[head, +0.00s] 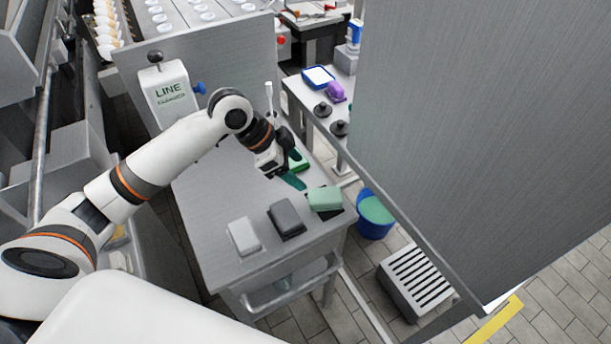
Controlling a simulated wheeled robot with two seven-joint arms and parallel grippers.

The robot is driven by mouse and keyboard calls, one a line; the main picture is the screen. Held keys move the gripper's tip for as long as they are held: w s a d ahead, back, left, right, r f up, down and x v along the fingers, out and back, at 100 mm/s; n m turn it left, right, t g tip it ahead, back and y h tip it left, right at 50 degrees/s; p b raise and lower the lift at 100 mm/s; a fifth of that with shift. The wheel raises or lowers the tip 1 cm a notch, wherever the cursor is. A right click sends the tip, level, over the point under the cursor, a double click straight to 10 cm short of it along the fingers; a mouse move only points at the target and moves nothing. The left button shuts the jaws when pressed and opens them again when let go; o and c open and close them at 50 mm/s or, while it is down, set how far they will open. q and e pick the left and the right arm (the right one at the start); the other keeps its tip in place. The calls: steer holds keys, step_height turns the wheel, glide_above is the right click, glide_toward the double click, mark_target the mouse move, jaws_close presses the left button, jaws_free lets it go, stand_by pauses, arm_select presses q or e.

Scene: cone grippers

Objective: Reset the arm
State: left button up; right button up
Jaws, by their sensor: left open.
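My left arm reaches in from the left, over a grey metal table (205,215). My left gripper (292,172) is over the far right part of the table. It is open, and its dark fingers are partly hidden by the wrist. A green object (300,162) shows right beside the fingers; I cannot tell whether they touch it. My right gripper is not in view.
A white block (243,237), a dark grey block (286,219) and a green block (325,199) lie along the table's near side. A white LINE dispenser (168,92) stands behind. A large grey panel (480,120) fills the right. A blue bucket (373,226) stands on the floor.

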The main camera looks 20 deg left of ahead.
arm_select(q)
steer(key=shift+s+a+r, duration=0.15)
steer(key=shift+r, duration=0.2)
